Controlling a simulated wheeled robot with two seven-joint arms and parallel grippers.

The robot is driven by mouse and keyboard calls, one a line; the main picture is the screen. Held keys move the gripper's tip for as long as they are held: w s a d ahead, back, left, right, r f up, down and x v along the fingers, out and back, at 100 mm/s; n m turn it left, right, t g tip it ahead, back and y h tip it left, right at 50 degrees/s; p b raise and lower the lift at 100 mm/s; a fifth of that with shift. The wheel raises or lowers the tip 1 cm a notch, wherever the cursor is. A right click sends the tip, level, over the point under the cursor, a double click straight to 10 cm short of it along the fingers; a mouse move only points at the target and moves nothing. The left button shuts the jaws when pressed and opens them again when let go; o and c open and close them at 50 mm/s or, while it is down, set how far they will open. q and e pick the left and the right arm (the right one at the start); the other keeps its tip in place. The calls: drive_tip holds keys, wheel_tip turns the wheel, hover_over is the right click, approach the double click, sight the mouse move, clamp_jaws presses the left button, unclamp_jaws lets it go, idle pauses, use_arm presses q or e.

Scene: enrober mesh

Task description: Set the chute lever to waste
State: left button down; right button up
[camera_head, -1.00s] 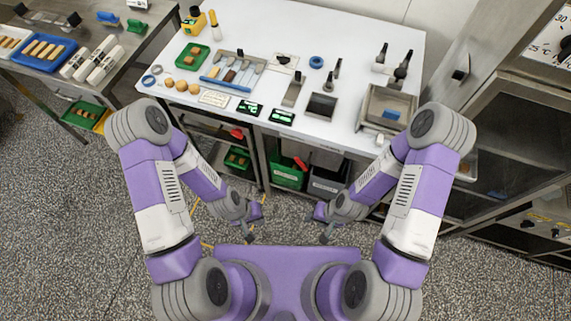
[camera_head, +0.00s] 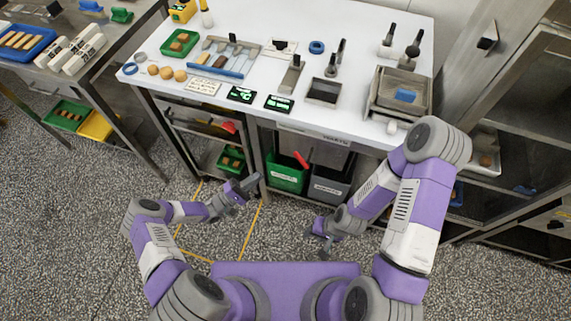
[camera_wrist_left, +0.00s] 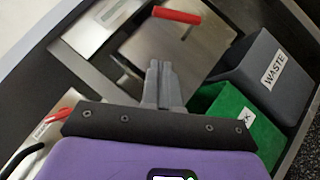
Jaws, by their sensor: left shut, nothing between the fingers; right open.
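The chute lever (camera_head: 301,160) has a red handle and sits under the bench, above the bins. In the left wrist view the red handle (camera_wrist_left: 176,15) stands on a thin stem over a metal plate. The green bin (camera_head: 286,178) and the dark grey waste bin (camera_head: 327,187) are side by side below it. The wrist view also shows the waste bin (camera_wrist_left: 262,80) and green bin (camera_wrist_left: 232,118). My left gripper (camera_head: 264,186) is shut and empty, in front of the green bin, apart from the lever. My right gripper (camera_head: 318,244) is open and empty, low above the floor.
The white bench (camera_head: 345,120) above carries trays, scrapers and two small displays. Another red handle (camera_head: 228,127) is under the bench to the left. A steel cabinet (camera_head: 510,110) stands at right. Floor in front of the bins is open.

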use_arm(q)
drive_tip(key=shift+w+a+r, duration=0.1)
drive_tip(key=shift+a, duration=0.1)
drive_tip(key=s+d+r+x, duration=0.1)
drive_tip(key=s+x, duration=0.1)
drive_tip(key=x, duration=1.1)
drive_tip(key=shift+s+b, duration=0.25)
drive_tip(key=shift+b, duration=0.1)
drive_tip(key=shift+r, duration=0.15)
